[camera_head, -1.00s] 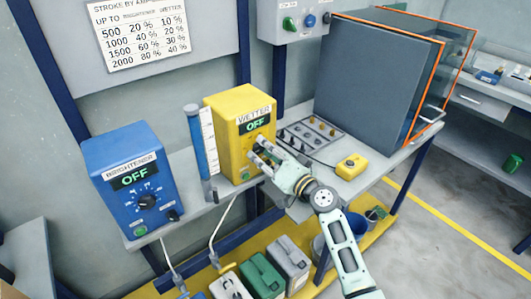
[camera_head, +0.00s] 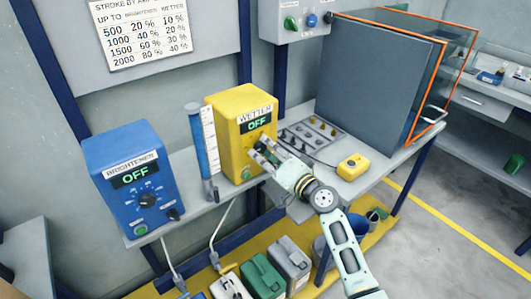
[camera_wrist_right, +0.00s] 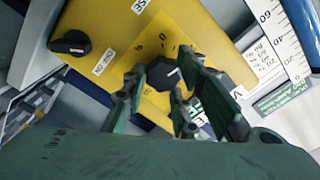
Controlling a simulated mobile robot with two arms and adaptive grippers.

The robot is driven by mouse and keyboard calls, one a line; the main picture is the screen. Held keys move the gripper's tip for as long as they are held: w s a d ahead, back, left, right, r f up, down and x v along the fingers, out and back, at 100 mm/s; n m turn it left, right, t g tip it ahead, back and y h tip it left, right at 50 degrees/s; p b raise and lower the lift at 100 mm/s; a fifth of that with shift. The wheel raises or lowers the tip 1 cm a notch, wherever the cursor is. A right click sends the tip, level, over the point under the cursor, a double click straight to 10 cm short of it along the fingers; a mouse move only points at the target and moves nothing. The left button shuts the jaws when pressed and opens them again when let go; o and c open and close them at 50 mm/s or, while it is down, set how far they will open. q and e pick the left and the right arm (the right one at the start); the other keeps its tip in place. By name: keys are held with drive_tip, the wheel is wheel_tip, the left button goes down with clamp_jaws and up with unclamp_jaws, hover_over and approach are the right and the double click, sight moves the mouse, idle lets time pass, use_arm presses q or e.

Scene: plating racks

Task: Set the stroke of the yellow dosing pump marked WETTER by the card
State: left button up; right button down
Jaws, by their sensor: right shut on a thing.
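The yellow dosing pump marked WETTER (camera_head: 225,125) stands on the shelf and its display reads OFF. It also fills much of the right wrist view (camera_wrist_right: 195,22). My right gripper (camera_head: 260,152) is at its front face. In the right wrist view my right gripper (camera_wrist_right: 162,95) is shut on the black dial knob (camera_wrist_right: 163,72), which has a white pointer mark. The fingers hide part of the dial scale. The stroke card (camera_head: 140,30) on the wall lists BRIGHTENER and WETTER percentages: WETTER 10, 20, 30, 40 % for up to 500, 1000, 1500, 2000. My left gripper is not in view.
A blue pump marked BRIGHTENER (camera_head: 130,180) reads OFF at the left. A blue tube with a scale (camera_head: 196,140) stands beside the yellow pump. A second black knob (camera_wrist_right: 70,43) sits on the yellow pump. A yellow button box (camera_head: 352,166) lies on the bench.

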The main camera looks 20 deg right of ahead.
drive_tip(key=shift+d+f, duration=0.1)
drive_tip(key=shift+f, duration=0.2)
drive_tip(key=c, duration=1.5)
unclamp_jaws()
drive_tip(key=shift+d+f, duration=0.1)
drive_tip(key=shift+c, duration=0.2)
drive_tip(key=shift+r, duration=0.2)
drive_tip(key=v, duration=1.2)
